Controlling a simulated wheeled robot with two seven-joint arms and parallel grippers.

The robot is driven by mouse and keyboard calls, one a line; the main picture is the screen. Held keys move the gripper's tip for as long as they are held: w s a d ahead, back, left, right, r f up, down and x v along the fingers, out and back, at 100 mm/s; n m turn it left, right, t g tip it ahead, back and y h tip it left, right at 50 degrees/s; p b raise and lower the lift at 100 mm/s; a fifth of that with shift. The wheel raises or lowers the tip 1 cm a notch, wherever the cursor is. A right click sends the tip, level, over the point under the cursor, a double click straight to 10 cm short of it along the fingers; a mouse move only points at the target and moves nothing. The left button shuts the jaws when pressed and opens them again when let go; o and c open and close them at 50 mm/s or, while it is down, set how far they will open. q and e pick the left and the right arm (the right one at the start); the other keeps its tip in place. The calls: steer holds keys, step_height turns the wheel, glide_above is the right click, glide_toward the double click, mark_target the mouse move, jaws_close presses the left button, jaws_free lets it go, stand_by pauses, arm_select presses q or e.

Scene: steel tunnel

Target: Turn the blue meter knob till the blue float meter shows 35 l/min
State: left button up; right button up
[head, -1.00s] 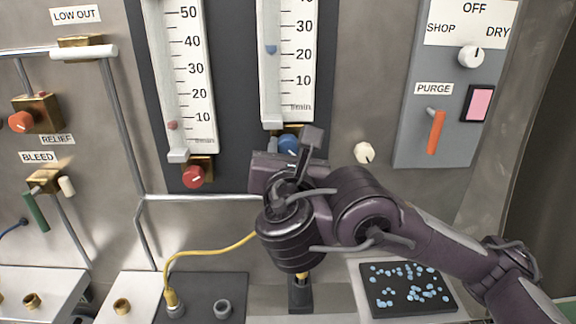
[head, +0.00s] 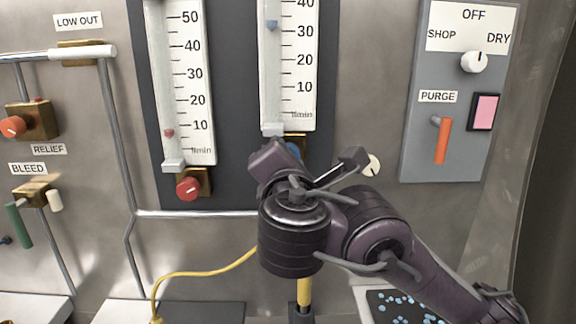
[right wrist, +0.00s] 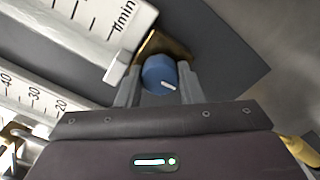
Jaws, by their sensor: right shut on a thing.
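The blue meter knob (right wrist: 158,72) sits between the two fingers of my right gripper (right wrist: 159,84) in the right wrist view, and the gripper is shut on it. A white mark shows on the knob's face. In the head view my right wrist hides most of the knob. The blue float meter (head: 289,75) stands above it, and its blue float (head: 271,25) is a little above the 30 mark, well short of 40. My left gripper is not in view.
A red-float meter (head: 187,90) with a red knob (head: 189,188) stands to the left. A white knob (head: 371,166) is just right of my wrist. Further right is a grey panel (head: 412,150) with an orange purge lever (head: 441,141). A yellow hose (head: 210,273) runs below.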

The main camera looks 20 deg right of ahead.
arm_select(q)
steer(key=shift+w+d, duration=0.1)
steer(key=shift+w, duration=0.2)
arm_select(e)
steer(key=o, duration=0.9)
steer(key=shift+o, duration=0.5)
steer(key=shift+d, duration=0.1)
steer(key=shift+r, duration=0.15)
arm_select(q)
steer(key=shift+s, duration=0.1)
